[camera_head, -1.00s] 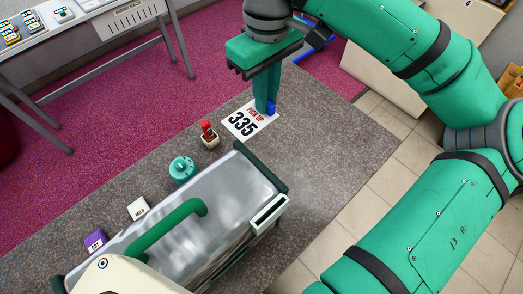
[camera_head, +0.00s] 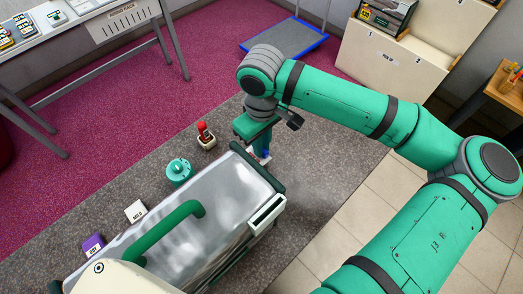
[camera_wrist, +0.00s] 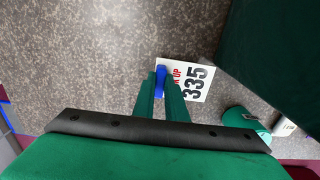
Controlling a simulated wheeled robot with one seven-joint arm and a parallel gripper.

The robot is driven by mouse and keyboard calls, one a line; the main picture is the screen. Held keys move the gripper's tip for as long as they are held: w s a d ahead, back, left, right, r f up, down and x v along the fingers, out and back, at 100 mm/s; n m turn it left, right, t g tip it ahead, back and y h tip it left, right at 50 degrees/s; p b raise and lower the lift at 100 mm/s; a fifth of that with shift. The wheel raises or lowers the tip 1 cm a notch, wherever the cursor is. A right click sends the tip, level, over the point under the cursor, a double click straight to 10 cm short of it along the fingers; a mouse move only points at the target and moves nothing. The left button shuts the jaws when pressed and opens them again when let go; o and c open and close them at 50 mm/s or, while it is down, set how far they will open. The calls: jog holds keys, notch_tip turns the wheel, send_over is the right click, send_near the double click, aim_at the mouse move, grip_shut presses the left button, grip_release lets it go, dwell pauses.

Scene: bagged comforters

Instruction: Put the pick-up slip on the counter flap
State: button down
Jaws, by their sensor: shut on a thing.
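The pick-up slip is a white card marked 335 with a blue tab. It shows in the wrist view (camera_wrist: 198,82), and a small part of it shows below my fingers in the head view (camera_head: 262,159). My gripper (camera_head: 263,147) is shut on the slip's blue tab; in the wrist view the fingertips (camera_wrist: 163,82) meet at that tab. The slip is over the grey speckled surface (camera_head: 325,185); its height above it is hard to tell. No part is clearly marked as the counter flap.
A red-topped holder (camera_head: 206,136) and a teal round item (camera_head: 179,172) stand to the left. White (camera_head: 135,211) and purple (camera_head: 93,245) blocks stand nearer. Grey surface to the right is bare.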

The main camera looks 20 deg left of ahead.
jog(key=shift+f, duration=1.8)
jog(key=shift+f, duration=0.1)
jog(key=c, duration=1.8)
grip_release()
